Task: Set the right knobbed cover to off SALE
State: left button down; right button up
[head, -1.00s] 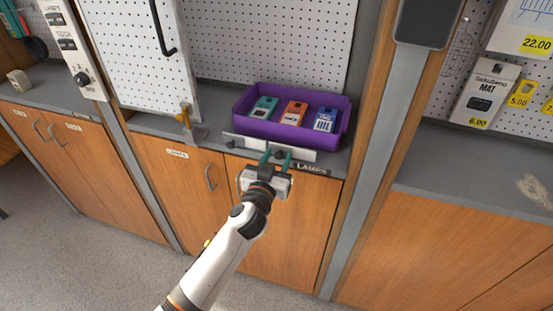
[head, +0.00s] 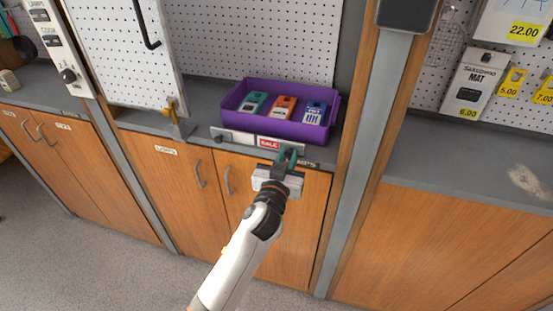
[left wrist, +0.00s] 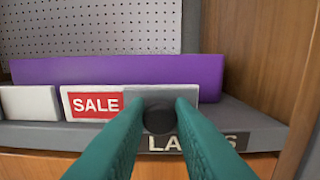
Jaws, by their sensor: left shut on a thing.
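The right knobbed cover (left wrist: 180,93) is a grey plate at the right end of the sign strip on the shelf's front edge. Its dark round knob (left wrist: 158,117) sits between the green fingers of my left gripper (head: 287,154), which is shut on it. The red SALE panel (left wrist: 97,105) is uncovered just left of this cover, its word fully readable; it also shows in the head view (head: 268,142). The left knobbed cover (head: 240,138) is at the strip's left end, with a dark knob. My right gripper is not in view.
A purple tray (head: 240,118) with several coloured boxed items stands behind the strip. A LAMPS label (left wrist: 195,142) is on the shelf edge below, partly hidden by my fingers. A wooden post (left wrist: 257,60) rises at the right. A brass-coloured clamp (head: 174,110) stands left.

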pick_arm(q)
jog(key=shift+f, duration=0.1)
jog(key=c, duration=1.3)
grip_release()
jog(key=shift+s+d, duration=0.15)
jog(key=shift+d, duration=0.15)
jog(key=shift+a, duration=0.1)
jog(key=b+v, duration=0.1)
jog(key=v, duration=1.1)
jog(key=shift+a, duration=0.1)
